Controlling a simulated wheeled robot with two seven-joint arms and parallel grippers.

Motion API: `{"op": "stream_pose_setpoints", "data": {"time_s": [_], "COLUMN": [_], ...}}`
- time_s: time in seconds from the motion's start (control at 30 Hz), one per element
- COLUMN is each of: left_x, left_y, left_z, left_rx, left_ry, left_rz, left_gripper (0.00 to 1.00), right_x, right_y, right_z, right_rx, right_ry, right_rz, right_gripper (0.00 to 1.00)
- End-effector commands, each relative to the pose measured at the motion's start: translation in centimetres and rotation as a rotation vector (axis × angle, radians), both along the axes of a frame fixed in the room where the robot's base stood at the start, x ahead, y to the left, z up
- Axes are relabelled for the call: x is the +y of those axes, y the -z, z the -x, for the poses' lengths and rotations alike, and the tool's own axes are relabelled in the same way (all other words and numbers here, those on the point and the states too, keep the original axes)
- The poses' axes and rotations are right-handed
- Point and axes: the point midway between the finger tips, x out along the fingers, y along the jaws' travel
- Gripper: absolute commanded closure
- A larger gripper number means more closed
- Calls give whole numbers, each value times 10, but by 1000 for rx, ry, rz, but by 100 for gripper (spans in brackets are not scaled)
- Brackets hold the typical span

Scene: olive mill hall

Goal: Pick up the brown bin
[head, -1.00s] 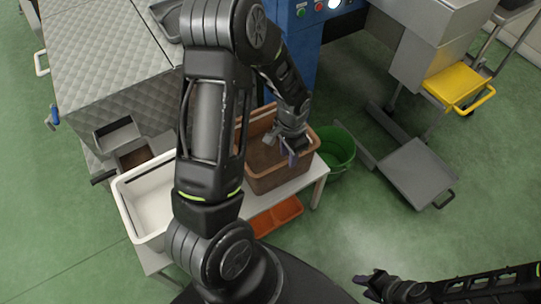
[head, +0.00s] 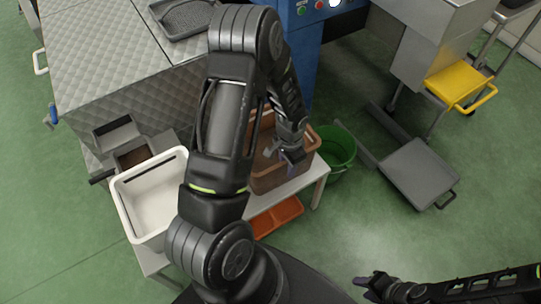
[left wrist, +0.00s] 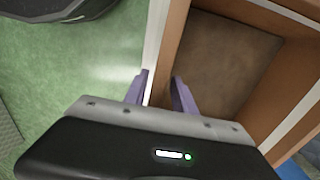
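The brown bin (head: 268,182) stands on a white table, partly hidden behind my left arm in the head view. It is open-topped, and its brown floor (left wrist: 225,60) shows in the left wrist view. My left gripper (head: 291,158) is at the bin's right-hand side in the head view. In the left wrist view, the purple fingers of this gripper (left wrist: 160,92) are apart, one on each side of a bin wall's rim. I cannot tell whether they touch it. My right gripper (head: 366,287) is low on the right, away from the bin; its finger opening is unclear.
A white bin (head: 150,207) stands left of the brown bin on the white table (head: 318,172). An orange tray (head: 277,218) is below the tabletop. A green bucket (head: 337,150) stands close on the right. Quilted metal machinery (head: 105,50) is behind. Green floor is clear at front right.

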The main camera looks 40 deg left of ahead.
Motion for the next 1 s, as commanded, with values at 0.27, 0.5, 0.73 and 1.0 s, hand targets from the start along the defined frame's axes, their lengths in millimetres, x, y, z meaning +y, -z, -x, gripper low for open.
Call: {"op": "stream_pose_setpoints", "data": {"time_s": [0.27,0.5,0.73,1.0], "left_x": [0,0,0,1], "left_y": [-1,-1,-1,-1], "left_z": [0,0,0,0], "left_rx": [0,0,0,-1], "left_ry": [0,0,0,0], "left_rz": [-1,0,0,-1], "left_gripper": [68,68,84,100], "right_x": [0,0,0,0], "right_y": [0,0,0,0], "right_z": [0,0,0,0], "right_rx": [0,0,0,0], "right_ry": [0,0,0,0], "right_rz": [0,0,0,0], "right_gripper": [64,64,64,64]}}
